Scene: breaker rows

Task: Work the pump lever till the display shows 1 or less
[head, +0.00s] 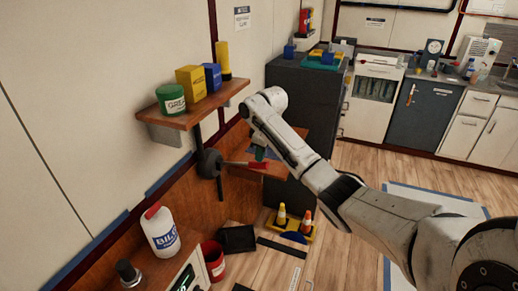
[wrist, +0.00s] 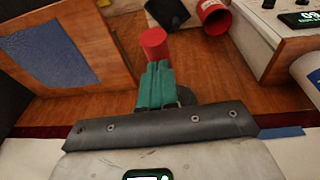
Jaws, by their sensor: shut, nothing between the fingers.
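The pump lever has a red handle (head: 240,164) that sticks out to the right from a dark round pump body (head: 209,162) on the wooden wall panel. In the wrist view the red handle end (wrist: 153,42) shows just beyond my gripper (wrist: 155,68), whose green fingers are shut with nothing between them. In the head view my gripper (head: 260,153) is at the outer end of the handle; whether it touches is unclear. The display (head: 186,281) is cut by the lower edge; it also shows in the wrist view (wrist: 303,19), turned and partly cropped, its number not surely readable.
A shelf (head: 180,118) with a green tin and yellow and blue boxes hangs above the pump. A white bottle (head: 160,232) stands below left, and a red bucket (head: 214,262) is on the floor. A dark cabinet (head: 300,88) stands behind my arm.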

